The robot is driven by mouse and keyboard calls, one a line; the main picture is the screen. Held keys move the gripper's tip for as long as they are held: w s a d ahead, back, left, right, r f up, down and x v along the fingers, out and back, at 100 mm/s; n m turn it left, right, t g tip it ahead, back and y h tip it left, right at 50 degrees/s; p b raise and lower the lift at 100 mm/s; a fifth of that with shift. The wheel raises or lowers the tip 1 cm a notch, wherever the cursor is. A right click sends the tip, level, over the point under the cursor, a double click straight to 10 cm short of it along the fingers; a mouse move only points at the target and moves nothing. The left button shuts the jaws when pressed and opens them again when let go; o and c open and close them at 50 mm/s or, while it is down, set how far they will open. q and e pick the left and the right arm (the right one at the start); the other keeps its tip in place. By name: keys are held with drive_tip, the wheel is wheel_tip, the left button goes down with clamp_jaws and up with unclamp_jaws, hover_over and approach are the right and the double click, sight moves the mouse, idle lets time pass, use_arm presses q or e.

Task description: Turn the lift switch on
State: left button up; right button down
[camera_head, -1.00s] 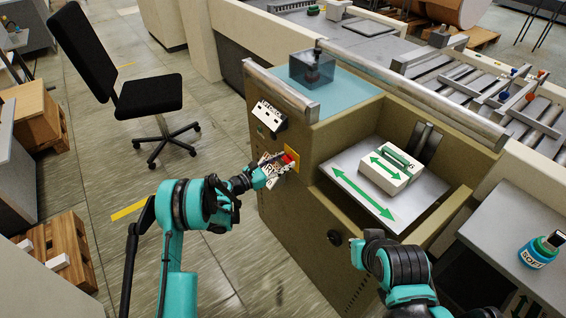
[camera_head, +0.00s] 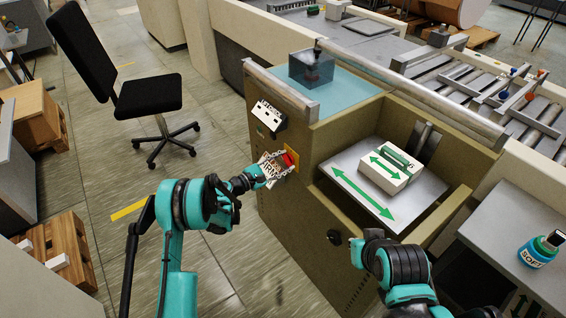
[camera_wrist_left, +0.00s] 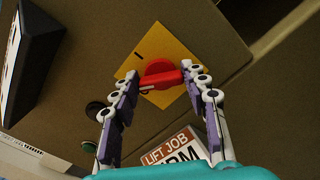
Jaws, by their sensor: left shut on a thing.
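The lift switch is a red rotary handle (camera_head: 289,160) on a yellow plate (camera_head: 293,168) on the tan cabinet's front left side. In the left wrist view the red handle (camera_wrist_left: 160,74) lies across the tilted yellow plate (camera_wrist_left: 177,47), with a dark mark near the plate's upper left. My left gripper (camera_wrist_left: 160,82) is shut on the handle, with a fingertip at each side. It also shows in the head view (camera_head: 276,168). A white tag (camera_wrist_left: 174,150) lettered LIFT JOB shows below the handle, partly hidden by my gripper. My right gripper's fingers do not show.
A black-and-white panel (camera_head: 269,115) projects from the cabinet above the switch. A white box (camera_head: 390,172) with green arrows sits on the grey lift plate (camera_head: 345,170). A black chair (camera_head: 150,97) stands at left. Floor between chair and cabinet is clear.

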use_arm(q)
drive_tip(key=m, duration=0.5)
drive_tip(key=shift+f+m, duration=0.15)
drive_tip(key=shift+m, duration=0.15)
drive_tip(key=m, duration=0.5)
drive_tip(key=shift+s+f, duration=0.1)
idle(0.3)
drive_tip(key=o, duration=1.2)
drive_tip(key=shift+c, duration=0.2)
drive_tip(key=v, duration=1.2)
